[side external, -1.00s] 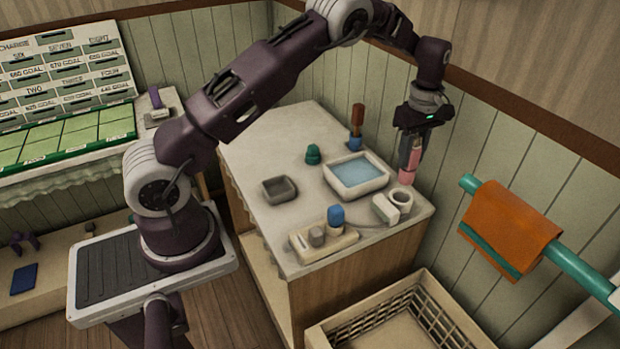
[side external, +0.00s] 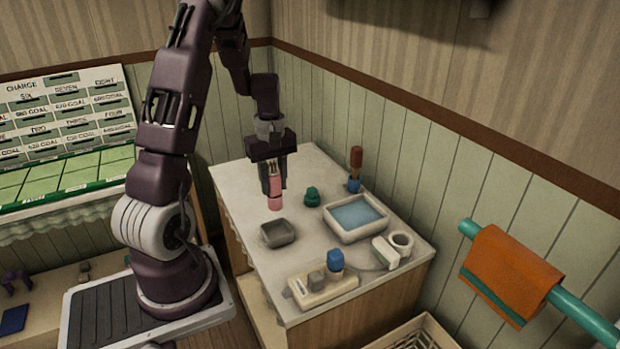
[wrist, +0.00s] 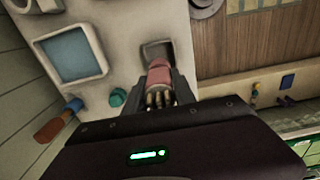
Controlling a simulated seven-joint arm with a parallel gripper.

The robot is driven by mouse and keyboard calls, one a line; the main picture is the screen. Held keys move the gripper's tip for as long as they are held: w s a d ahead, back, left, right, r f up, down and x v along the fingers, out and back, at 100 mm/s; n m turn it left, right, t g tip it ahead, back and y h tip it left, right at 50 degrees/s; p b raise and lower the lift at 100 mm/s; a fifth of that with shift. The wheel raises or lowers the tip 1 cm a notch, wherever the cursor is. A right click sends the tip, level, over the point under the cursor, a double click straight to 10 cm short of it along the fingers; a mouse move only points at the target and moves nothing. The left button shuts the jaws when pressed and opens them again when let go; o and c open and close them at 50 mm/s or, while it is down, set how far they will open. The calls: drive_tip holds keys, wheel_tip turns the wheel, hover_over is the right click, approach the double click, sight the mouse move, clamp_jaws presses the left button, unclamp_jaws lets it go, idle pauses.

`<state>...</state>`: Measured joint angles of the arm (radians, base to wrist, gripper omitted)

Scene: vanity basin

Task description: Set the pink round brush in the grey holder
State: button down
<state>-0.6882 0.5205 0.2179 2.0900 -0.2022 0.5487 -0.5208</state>
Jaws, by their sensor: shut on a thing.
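My gripper (side external: 273,188) is shut on the pink round brush (side external: 275,200) and holds it roughly upright, pink end down, above the counter. The grey holder (side external: 278,233) is a small, square, open dish on the counter, just below the brush in the side view. In the wrist view the pink brush (wrist: 159,76) sits between the fingers (wrist: 162,92), and its far end overlaps the near part of the grey holder (wrist: 152,50). The holder's inside is partly hidden there. The brush appears apart from the holder, though the exact height gap is hard to tell.
A green stopper-like object (side external: 312,197) stands right of the brush. Beyond it are a basin with blue water (side external: 357,217) and a brown-handled brush (side external: 355,170). A white ring holder (side external: 393,247) and a beige tray with a blue-topped item (side external: 322,288) lie toward the front.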

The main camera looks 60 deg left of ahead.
sight(275, 210)
drive_tip(key=shift+s+d, duration=0.1)
drive_tip(key=shift+f, duration=4.45)
drive_tip(key=shift+f, duration=0.45)
drive_tip(key=c, duration=0.9)
unclamp_jaws()
drive_tip(key=shift+c, duration=0.2)
drive_tip(key=shift+r, duration=0.1)
wheel_tip(275, 210, up, 7)
drive_tip(key=shift+f, duration=0.1)
drive_tip(key=shift+r, duration=1.2)
